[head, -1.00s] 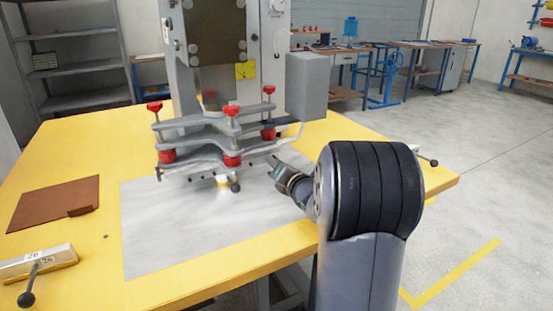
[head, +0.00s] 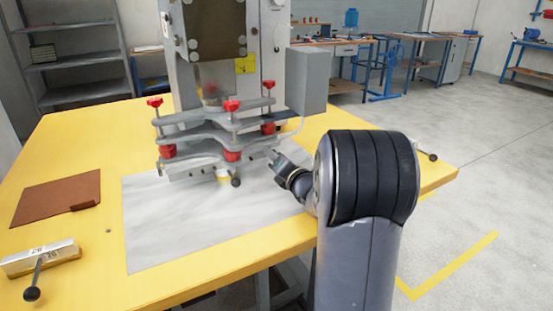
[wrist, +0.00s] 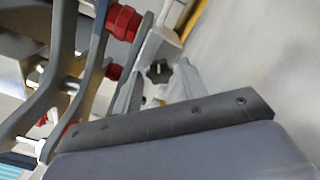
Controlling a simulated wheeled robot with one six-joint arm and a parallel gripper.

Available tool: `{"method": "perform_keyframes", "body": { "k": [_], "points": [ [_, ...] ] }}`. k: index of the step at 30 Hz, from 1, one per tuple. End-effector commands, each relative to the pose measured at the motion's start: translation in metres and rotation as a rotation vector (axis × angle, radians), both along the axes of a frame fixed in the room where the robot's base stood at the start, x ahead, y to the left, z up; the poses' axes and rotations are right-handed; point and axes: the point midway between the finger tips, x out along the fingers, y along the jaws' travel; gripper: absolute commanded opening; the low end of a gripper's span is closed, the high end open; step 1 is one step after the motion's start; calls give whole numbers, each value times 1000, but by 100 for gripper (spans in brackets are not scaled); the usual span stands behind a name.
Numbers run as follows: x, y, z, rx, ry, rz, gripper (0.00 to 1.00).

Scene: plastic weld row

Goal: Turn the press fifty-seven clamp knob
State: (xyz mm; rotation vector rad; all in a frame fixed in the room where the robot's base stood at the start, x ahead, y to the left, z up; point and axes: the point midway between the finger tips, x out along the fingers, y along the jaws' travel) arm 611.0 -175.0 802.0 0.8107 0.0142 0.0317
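A dark star-shaped knob (wrist: 158,73) shows in the wrist view, beyond and between two pale grey fingers of my gripper (wrist: 157,84). The fingers are apart, and I see nothing held between them. Whether they touch the knob is unclear. In the head view my gripper (head: 273,158) is small and blurred, at the right side of the press (head: 215,145), low over the table. I cannot make out the star knob in the head view. No number fifty-seven is legible on the press.
Red knobs (head: 231,105) and grey clamp plates sit on the press close to my gripper. A black ball handle (head: 236,181) sticks out at its front.

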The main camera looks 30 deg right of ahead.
Motion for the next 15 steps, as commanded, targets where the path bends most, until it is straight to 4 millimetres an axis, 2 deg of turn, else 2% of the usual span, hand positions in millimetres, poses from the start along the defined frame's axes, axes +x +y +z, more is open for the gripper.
{"method": "perform_keyframes", "body": {
  "k": [3,10,15],
  "points": [
    [0,0,0,0,0,0,49],
    [-1,0,1,-1,0,0,49],
    [-16,-1,1,-1,1,-2,49]
  ]
}}
